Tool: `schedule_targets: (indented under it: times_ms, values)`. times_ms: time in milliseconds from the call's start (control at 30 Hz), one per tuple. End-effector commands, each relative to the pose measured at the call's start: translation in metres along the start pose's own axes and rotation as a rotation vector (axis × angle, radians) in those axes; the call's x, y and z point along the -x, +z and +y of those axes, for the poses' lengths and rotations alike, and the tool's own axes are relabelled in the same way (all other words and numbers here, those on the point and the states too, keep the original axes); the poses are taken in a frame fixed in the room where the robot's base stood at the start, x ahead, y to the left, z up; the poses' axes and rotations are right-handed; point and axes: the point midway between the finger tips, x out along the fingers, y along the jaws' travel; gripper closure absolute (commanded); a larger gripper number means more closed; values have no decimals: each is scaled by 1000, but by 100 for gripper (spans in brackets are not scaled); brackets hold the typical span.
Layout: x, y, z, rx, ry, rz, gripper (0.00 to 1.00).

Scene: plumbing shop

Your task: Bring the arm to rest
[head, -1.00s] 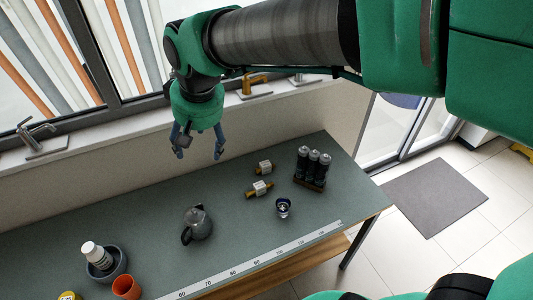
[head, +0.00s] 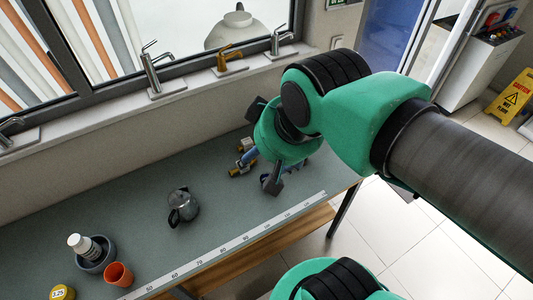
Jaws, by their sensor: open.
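My gripper (head: 258,168) hangs from my green and black arm, over the right part of the grey-green workbench (head: 130,222). I cannot tell how high the fingers are above the bench. The black bottles in their holder and the small dark round item, both visible earlier, are hidden behind the gripper and arm.
A grey kettle-like pot (head: 184,206) stands mid-bench. At left are a dark bowl with a white bottle (head: 84,246), an orange cup (head: 118,274) and a yellow tape measure (head: 62,292). Taps, including a brass one (head: 229,60), line the windowsill. A yellow caution sign (head: 511,95) stands on the floor.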

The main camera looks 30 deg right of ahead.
Motion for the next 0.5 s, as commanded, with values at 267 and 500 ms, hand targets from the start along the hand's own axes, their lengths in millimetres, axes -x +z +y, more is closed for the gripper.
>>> schedule_targets:
  times_ms: [267,500]
  values:
    - [0,3,1,-2,2,2,33]
    - [-3,4,1,-2,2,2,33]
